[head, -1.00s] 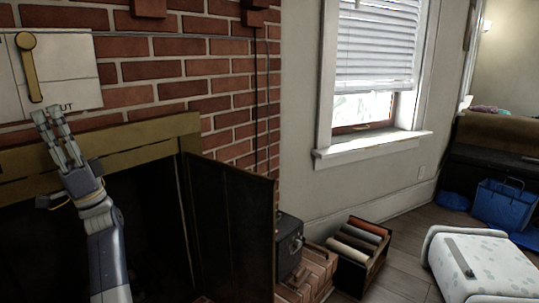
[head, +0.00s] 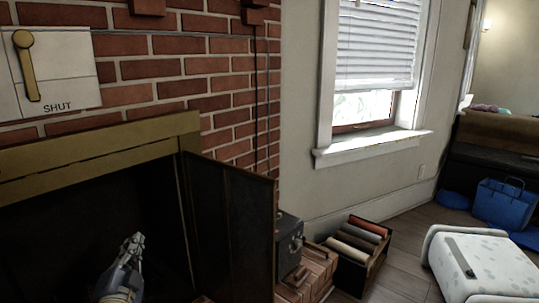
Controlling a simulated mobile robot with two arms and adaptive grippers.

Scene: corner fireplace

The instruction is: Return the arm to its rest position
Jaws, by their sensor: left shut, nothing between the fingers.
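My left gripper (head: 135,243) is low at the left of the head view, in front of the dark fireplace opening (head: 60,230). Its fingers are together and empty, pointing up. It is well below and apart from the brass lever (head: 27,65) on the white wall plate (head: 75,82). The plate reads "SHUT" under the lever, whose round knob is at the top. My right gripper is not in view.
A dark fireplace door (head: 232,225) stands open just right of my left gripper. A brass-coloured beam (head: 100,155) crosses above the opening. A black box (head: 288,245), a crate of rolls (head: 352,270) and a white padded seat (head: 480,268) stand farther right.

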